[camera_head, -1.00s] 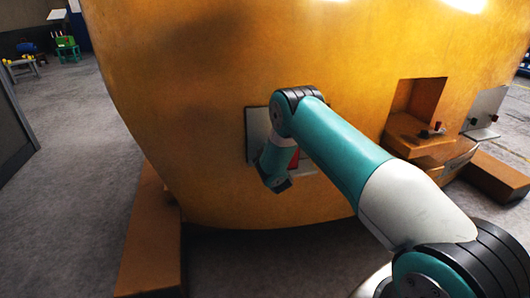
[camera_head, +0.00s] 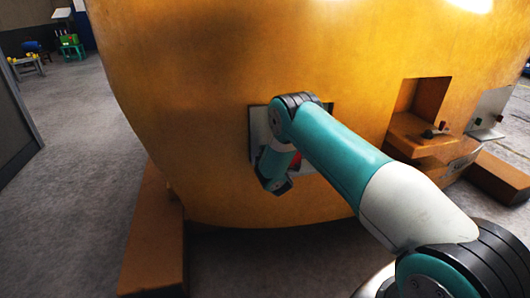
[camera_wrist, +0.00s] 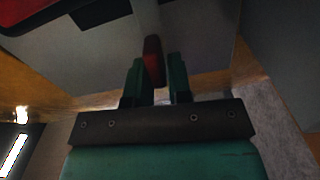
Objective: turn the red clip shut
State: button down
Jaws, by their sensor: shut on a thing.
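The red clip (camera_wrist: 152,60) is in the wrist view, a narrow red piece on a grey stem, upright in the picture between my fingers. My gripper (camera_wrist: 160,72) has its two green fingers on either side of the clip and is shut on it. In the head view, my arm reaches to a grey plate (camera_head: 257,130) set in a recess of the large orange casting (camera_head: 220,60). My arm covers most of that recess, and my fingers are hidden there. A small red patch (camera_head: 296,159) shows beside my wrist; I cannot tell whether it is the clip.
To the right, the casting has a square opening (camera_head: 421,98) with a ledge and a small red-and-black part (camera_head: 441,127). A grey bracket (camera_head: 489,112) stands beyond it. An orange block (camera_head: 155,235) lies low at left. Grey floor (camera_head: 75,130) is open at far left.

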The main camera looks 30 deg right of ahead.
jog(key=shift+a+f+n, duration=0.1)
jog(key=shift+n, duration=0.5)
jog(key=c, duration=1.2)
grip_release()
jog(key=shift+o, duration=0.2)
jog(key=shift+s, duration=0.1)
